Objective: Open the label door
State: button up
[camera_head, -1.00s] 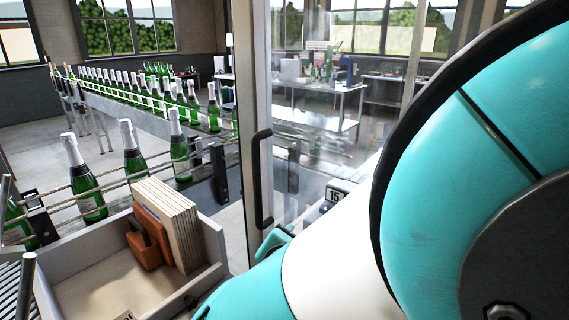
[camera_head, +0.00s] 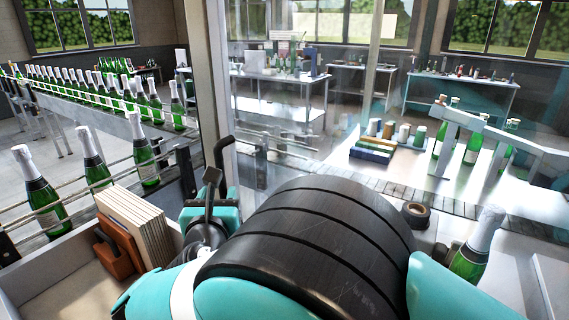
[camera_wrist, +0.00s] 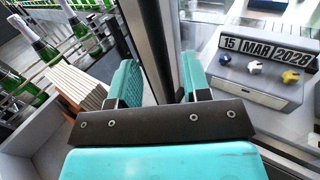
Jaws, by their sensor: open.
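The label door is a clear glass panel (camera_head: 280,120) with a pale upright frame (camera_head: 207,80). Its black bar handle (camera_head: 221,150) stands on the frame at the left in the head view. My gripper (camera_head: 211,198) is close to the handle's lower part, with teal fingers apart. In the wrist view my gripper (camera_wrist: 160,78) is open, and a dark upright strip (camera_wrist: 150,45) shows between its fingers. I cannot tell whether that strip is the handle or the frame edge, or whether the fingers touch it. The door looks shut. My arm hides its lower part.
A bin (camera_head: 40,300) with pale boards (camera_head: 133,225) and a brown holder (camera_head: 118,243) stands left of my gripper. Green bottles (camera_head: 91,160) line a conveyor behind it. Behind the glass, a date block (camera_wrist: 265,50) sits on a grey unit. A bottle (camera_head: 478,245) stands at right.

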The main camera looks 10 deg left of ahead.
aim_at(222, 187)
jog(key=shift+w+a, duration=0.25)
jog(key=shift+w, duration=0.9)
jog(key=shift+w+a, duration=0.2)
jog(key=shift+w, duration=0.9)
jog(key=shift+c, duration=0.2)
grip_shut()
